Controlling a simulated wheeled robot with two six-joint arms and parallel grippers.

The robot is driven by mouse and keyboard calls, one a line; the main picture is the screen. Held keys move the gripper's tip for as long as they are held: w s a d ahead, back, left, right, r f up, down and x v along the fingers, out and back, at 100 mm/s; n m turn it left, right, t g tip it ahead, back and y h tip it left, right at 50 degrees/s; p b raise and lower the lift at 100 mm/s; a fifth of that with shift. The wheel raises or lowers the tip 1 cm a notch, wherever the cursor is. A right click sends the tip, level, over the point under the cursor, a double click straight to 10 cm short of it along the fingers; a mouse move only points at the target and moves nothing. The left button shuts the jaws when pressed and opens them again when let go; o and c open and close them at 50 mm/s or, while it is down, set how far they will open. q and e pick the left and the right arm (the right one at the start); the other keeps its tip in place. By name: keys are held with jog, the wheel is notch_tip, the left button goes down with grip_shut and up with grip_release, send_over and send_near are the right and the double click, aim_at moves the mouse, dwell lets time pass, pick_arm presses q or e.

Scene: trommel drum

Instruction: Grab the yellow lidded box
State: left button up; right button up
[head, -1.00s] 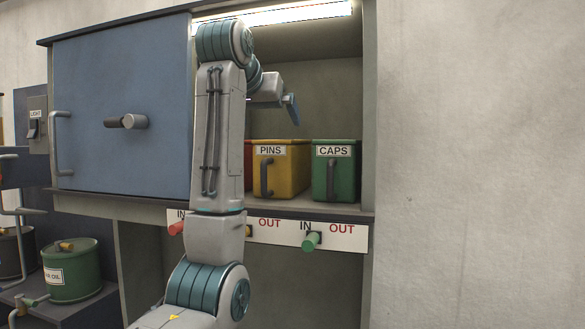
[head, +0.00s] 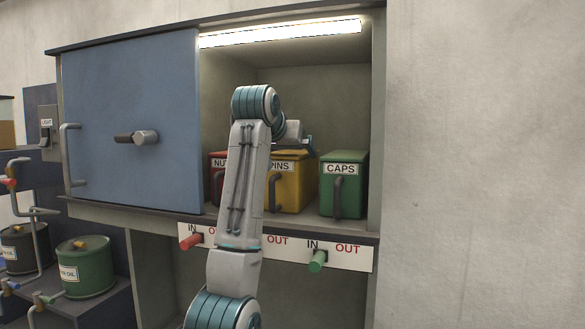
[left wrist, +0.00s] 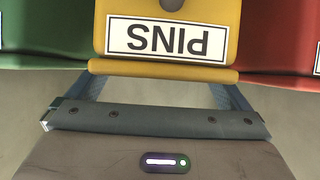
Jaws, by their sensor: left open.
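The yellow lidded box (head: 293,190), labelled PINS, stands on the cabinet shelf between a red box (head: 216,175) and a green CAPS box (head: 343,188). My left arm crosses in front of its left part. My left gripper (head: 308,146) is at the height of its top, partly hidden behind my arm. In the left wrist view the yellow box (left wrist: 168,74) appears upside down, label in sight. The open fingers of my left gripper (left wrist: 155,90) reach toward its near edge, one on each side; their tips are hidden there. Nothing is held. My right gripper is not in view.
A blue door panel (head: 130,120) covers the cabinet's left part. Below the shelf, a white IN/OUT strip (head: 347,252) carries a red knob (head: 190,242) and a green knob (head: 318,260). Space above the boxes is free.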

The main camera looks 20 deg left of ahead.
pick_arm(q)
jog(key=shift+w, duration=0.25)
jog(key=shift+w+f, duration=0.25)
jog(key=shift+f, duration=0.05)
jog(key=shift+r, duration=0.1)
jog(key=c, duration=1.6)
jog(key=shift+r, duration=0.15)
jog(key=shift+c, duration=0.2)
